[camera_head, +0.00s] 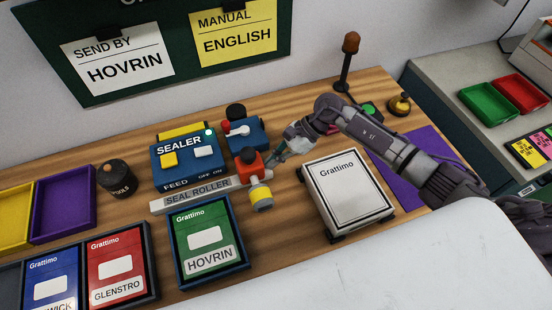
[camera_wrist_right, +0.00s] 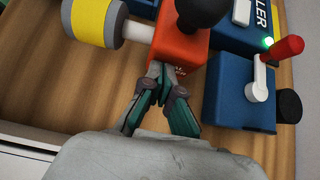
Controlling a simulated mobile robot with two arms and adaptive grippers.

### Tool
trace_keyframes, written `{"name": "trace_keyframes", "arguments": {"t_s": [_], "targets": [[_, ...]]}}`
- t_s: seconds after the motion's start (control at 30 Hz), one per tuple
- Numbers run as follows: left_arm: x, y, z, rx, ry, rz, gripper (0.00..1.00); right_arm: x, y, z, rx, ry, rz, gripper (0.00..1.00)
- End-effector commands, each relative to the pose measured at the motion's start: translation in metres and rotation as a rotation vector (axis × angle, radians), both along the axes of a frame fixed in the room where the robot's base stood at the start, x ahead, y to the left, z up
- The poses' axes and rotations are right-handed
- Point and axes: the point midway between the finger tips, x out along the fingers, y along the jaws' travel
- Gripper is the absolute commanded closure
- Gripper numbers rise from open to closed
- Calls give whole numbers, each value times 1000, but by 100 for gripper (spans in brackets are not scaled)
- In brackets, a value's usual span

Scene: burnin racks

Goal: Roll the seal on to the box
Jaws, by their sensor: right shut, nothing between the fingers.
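The seal roller, an orange block (camera_head: 248,166) with a yellow roll (camera_head: 262,198) on its front, is at the right end of the grey strip labelled SEAL ROLLER (camera_head: 190,196). The white Grattimo box (camera_head: 346,190) lies to its right on the table. My right gripper (camera_head: 273,162) is shut and empty, its tips close beside the orange block. In the wrist view my right gripper (camera_wrist_right: 162,86) points at the orange block (camera_wrist_right: 180,42), with the yellow roll (camera_wrist_right: 92,22) to the left. I cannot tell whether the tips touch the block. My left gripper is out of view.
The blue sealer (camera_head: 186,165) and a blue unit with a red lever (camera_head: 248,134) stand behind the roller. A green HOVRIN card in a tray (camera_head: 208,240) lies in front. A lamp post (camera_head: 346,70) and bell (camera_head: 399,104) stand behind my right arm.

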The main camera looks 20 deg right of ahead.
Motion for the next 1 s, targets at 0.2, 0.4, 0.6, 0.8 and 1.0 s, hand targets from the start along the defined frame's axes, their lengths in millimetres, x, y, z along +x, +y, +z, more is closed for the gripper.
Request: {"name": "trace_keyframes", "arguments": {"t_s": [0.2,0.4,0.6,0.8,1.0], "targets": [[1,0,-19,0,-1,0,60,-2,48,-3,7,-5,9,100],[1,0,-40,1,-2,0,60,-4,112,-4,8,-6,10,100],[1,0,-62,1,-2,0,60,-6,175,-4,6,-6,8,100],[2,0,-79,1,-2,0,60,-8,224,-3,6,-4,7,100],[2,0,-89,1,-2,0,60,-9,253,-1,3,-2,3,100]]}}
